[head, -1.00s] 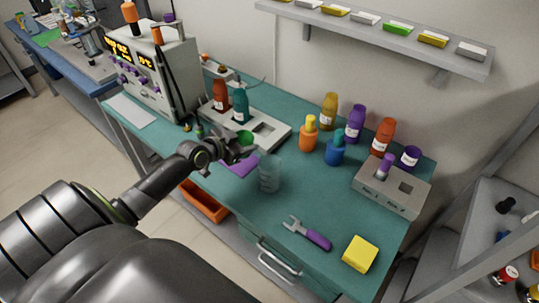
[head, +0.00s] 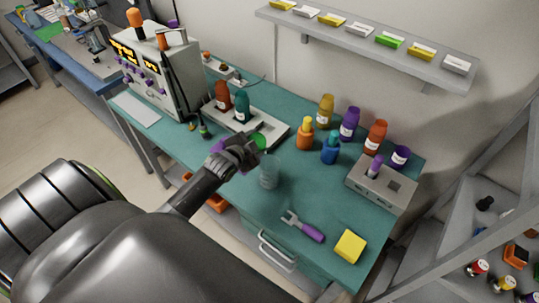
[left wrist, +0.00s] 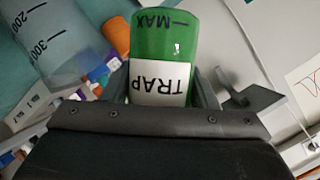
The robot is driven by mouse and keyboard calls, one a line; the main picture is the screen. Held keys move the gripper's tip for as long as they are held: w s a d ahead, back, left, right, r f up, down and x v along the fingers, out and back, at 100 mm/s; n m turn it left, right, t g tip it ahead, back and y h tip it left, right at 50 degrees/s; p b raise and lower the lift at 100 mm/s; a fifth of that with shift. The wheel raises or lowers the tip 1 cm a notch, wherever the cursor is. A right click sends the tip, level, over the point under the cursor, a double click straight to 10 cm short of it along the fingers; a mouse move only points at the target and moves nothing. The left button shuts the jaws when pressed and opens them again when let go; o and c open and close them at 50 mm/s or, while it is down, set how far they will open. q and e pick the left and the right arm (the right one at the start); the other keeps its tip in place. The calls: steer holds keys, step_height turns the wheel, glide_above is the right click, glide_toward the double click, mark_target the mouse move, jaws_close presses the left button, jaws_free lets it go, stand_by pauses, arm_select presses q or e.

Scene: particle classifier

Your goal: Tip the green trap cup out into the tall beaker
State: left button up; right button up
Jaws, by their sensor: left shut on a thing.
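The green trap cup (head: 259,141) is between the fingers of my left gripper (head: 243,154), which is shut on it. In the left wrist view the cup (left wrist: 163,40) fills the middle, with its TRAP label and MAX mark facing the camera. The clear tall beaker (head: 269,172) stands on the teal bench, just right of and nearer than the cup. Its graduated wall (left wrist: 45,40) shows at the upper left in the left wrist view. The cup is beside the beaker, not over it. I cannot tell how far the cup tilts or what it holds. My right gripper is out of view.
A grey rack (head: 276,129) with bottles lies behind the cup. Orange (head: 304,134) and blue (head: 330,148) bottles stand right of the beaker. A purple-handled wrench (head: 304,228) and yellow block (head: 350,247) lie toward the front. The bench between beaker and wrench is clear.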

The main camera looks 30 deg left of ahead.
arm_select(q)
steer(key=shift+d+r+m, duration=0.15)
steer(key=shift+m, duration=0.15)
steer(key=shift+r+y+b, duration=0.1)
steer(key=shift+y+b, duration=0.2)
steer(key=shift+b, duration=0.05)
steer(key=shift+d+r+m+y+b, duration=0.15)
steer(key=shift+m+y+b, duration=0.15)
steer(key=shift+m+b, duration=0.3)
steer(key=shift+f+m+t+y+b, duration=0.3)
steer(key=shift+b, duration=0.4)
steer(key=shift+f+b, duration=0.1)
steer(key=shift+b, duration=0.25)
steer(key=shift+d+f+m+b, duration=0.15)
steer(key=shift+m+b, duration=0.15)
steer(key=shift+b, duration=0.2)
steer(key=shift+d+r+m+y+b, duration=0.1)
steer(key=shift+r+m+y+b, duration=0.1)
steer(key=shift+m+y+b, duration=0.6)
steer(key=shift+s+d+r+m+t+b, duration=0.1)
steer(key=shift+d+r+m+t+b, duration=0.15)
steer(key=shift+d+m+t+b, duration=0.3)
stand_by(0.7)
